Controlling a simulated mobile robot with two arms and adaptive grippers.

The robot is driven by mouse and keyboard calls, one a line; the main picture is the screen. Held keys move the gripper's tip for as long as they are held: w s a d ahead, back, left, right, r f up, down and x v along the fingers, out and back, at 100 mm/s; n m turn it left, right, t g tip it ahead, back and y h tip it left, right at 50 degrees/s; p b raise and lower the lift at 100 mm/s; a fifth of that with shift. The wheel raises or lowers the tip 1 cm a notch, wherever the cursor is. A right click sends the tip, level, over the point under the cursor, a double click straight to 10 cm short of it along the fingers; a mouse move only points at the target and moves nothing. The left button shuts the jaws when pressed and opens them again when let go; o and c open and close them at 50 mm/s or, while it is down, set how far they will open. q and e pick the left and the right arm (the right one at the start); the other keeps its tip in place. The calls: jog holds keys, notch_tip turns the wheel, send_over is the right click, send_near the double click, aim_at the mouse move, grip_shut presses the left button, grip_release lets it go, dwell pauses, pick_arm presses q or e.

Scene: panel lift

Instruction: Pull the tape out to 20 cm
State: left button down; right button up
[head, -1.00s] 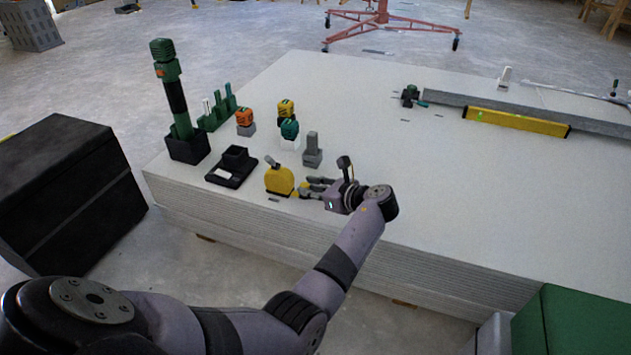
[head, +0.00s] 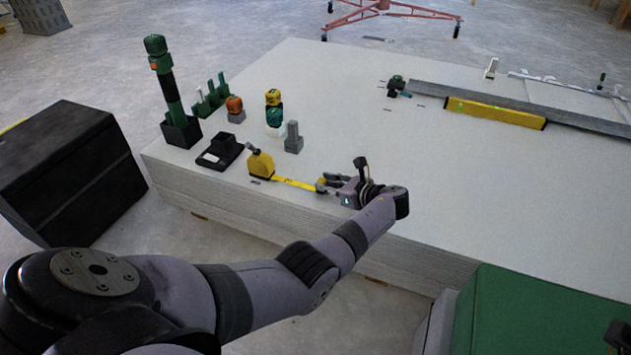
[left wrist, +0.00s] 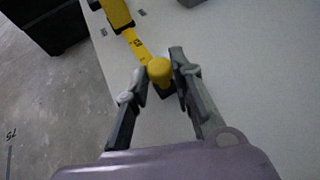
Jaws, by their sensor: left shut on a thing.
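The yellow tape measure (head: 260,163) stands near the front left edge of the panel stack. A length of yellow tape (head: 293,182) runs from it to the right, toward my left gripper (head: 328,185). The left gripper is shut on the tape's end, where a yellow knob-like piece (left wrist: 160,71) sits between the fingers (left wrist: 160,88) in the left wrist view. That view also shows the tape strip (left wrist: 137,47) and part of the case (left wrist: 115,14). I cannot read the length on the tape.
On the panel stack (head: 430,190) are a black charger-like block (head: 219,152), a grey upright piece (head: 293,138), small orange and yellow-green items, and a yellow level (head: 495,112). A black box (head: 60,170) stands on the floor at left. The stack's right middle is clear.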

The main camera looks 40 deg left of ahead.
pick_arm(q)
jog(key=shift+w+d+b, duration=0.2)
jog(key=shift+w+d, duration=0.05)
jog(key=shift+d, duration=0.75)
jog(key=shift+w+d+b, duration=0.2)
jog(key=shift+d+b, duration=0.05)
jog(key=shift+d, duration=0.7)
jog(key=shift+w+d+b, duration=0.2)
jog(key=shift+w+d, duration=0.05)
jog(key=shift+d, duration=0.75)
jog(key=c, duration=1.4)
grip_release()
jog(key=v, duration=1.2)
jog(key=shift+a+r, duration=0.1)
